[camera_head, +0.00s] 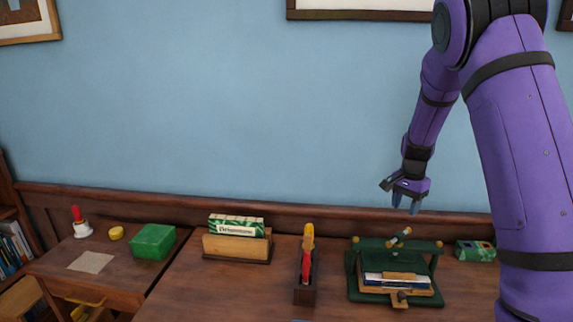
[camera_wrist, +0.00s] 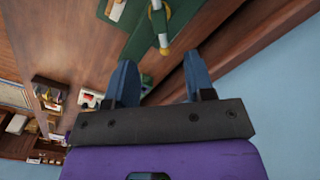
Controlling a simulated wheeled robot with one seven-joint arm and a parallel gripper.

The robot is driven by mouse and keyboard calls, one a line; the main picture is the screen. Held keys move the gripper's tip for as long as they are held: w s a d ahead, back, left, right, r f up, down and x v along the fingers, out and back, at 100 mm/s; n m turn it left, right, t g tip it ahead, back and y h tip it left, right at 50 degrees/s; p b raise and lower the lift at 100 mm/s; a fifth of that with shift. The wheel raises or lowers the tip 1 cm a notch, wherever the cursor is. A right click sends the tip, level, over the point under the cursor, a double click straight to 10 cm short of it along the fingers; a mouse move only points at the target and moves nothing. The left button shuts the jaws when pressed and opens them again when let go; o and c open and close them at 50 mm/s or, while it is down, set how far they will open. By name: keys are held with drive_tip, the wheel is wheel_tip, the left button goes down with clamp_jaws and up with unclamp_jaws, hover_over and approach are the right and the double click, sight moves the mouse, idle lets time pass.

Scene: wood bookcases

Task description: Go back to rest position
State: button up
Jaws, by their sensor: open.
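My gripper (camera_head: 407,203) hangs from my purple arm at the right, in front of the blue wall and above the back of the wooden desk (camera_head: 235,295). Its two blue fingers point down, apart, with nothing between them. In the wrist view my gripper (camera_wrist: 160,82) also shows its fingers spread and empty.
A wooden holder (camera_head: 222,247) with a patterned box, a narrow holder (camera_head: 304,296) with red and yellow handles, and a green patterned box (camera_head: 475,251) stand on the desk.

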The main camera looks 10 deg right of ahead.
drive_tip(key=s+a+r+n+t+y, duration=0.1)
drive_tip(key=s+a+r+n, duration=0.25)
drive_tip(key=s+r, duration=0.45)
drive_tip(key=s+a+r+n+t, duration=0.1)
drive_tip(key=s+a+r+n, duration=0.1)
drive_tip(key=s+a+r, duration=0.55)
drive_tip(key=s+a+r+n+t, duration=0.1)
drive_tip(key=s+a+r+n, duration=0.1)
drive_tip(key=s, duration=0.7)
drive_tip(key=s+a+r+n+t+h, duration=0.1)
drive_tip(key=s+r+n, duration=0.3)
drive_tip(key=s, duration=0.6)
drive_tip(key=shift+a+r+n+t, duration=0.4)
drive_tip(key=shift+a+n+t, duration=0.05)
drive_tip(key=shift+a+t, duration=0.15)
